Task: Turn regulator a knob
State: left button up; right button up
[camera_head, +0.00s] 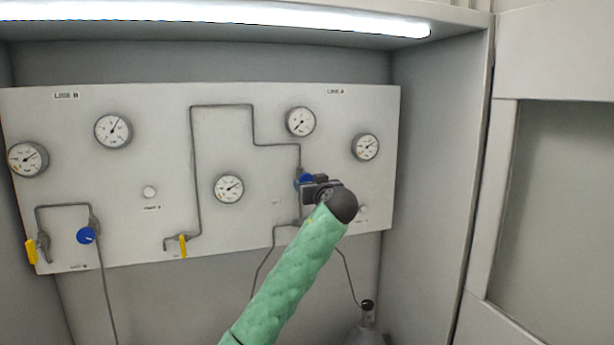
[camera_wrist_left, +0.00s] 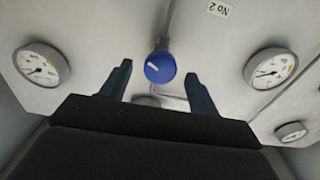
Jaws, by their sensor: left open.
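The blue regulator knob (camera_head: 305,179) on the right half of the panel, under the label that seems to read LINE A, is partly hidden behind my left gripper (camera_head: 311,187). In the left wrist view the round blue knob (camera_wrist_left: 160,67) has a white mark on its face. It shows between the two dark fingers of my left gripper (camera_wrist_left: 158,73), which are open with a gap on each side of it. I cannot tell how deep the knob sits between the fingers. My right gripper is in neither view.
A second blue knob (camera_head: 86,235) and a yellow lever (camera_head: 31,251) are at the panel's lower left. Another yellow lever (camera_head: 183,246) is near the middle. Several gauges and thin pipes cover the white panel (camera_head: 150,215). A cabinet wall (camera_head: 432,170) stands right.

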pick_arm(q)
jog(key=shift+p+x, duration=0.9)
jog(key=shift+x, duration=1)
